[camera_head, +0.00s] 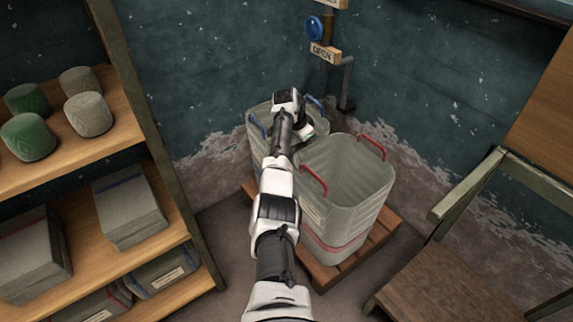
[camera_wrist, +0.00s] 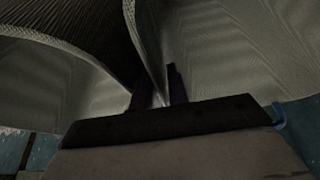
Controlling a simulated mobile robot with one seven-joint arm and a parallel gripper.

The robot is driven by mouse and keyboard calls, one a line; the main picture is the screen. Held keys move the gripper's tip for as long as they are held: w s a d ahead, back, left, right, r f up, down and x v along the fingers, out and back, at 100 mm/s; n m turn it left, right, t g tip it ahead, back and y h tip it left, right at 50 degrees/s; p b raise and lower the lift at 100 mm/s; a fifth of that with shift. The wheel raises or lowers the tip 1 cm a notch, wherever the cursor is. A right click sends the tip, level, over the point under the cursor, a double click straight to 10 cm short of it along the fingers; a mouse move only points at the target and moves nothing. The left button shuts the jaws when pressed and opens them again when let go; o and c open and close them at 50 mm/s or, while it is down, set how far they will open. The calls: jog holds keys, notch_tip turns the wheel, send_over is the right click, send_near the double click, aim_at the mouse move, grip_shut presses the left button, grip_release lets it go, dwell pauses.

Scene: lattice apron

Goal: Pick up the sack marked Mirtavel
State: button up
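No lettering that I can read as Mirtavel shows in either view. A grey-green tall bag-like container with blue handles (camera_head: 257,137) stands behind a like one with red handles (camera_head: 345,180). The red-handled one bears a small pale label, too small to read. My gripper (camera_head: 304,127) is at the blue-handled one, its tips hard to make out in the head view. In the wrist view, my gripper's two dark fingers (camera_wrist: 157,88) stand apart with a pale edge between them. Whether they press on it is unclear. Ribbed grey-green surfaces (camera_wrist: 235,50) fill the view around them.
A wooden pallet (camera_head: 375,245) bears the containers. A wooden shelf (camera_head: 125,115) at left holds round green and beige items and folded grey bundles, some labelled illegibly. A chair (camera_head: 440,285) stands right. An OPEN sign (camera_head: 325,53) and blue knob (camera_head: 315,28) are behind.

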jog(key=shift+f, duration=0.25)
dwell(0.4)
grip_shut()
jog(key=shift+d, duration=0.1)
dwell(1.2)
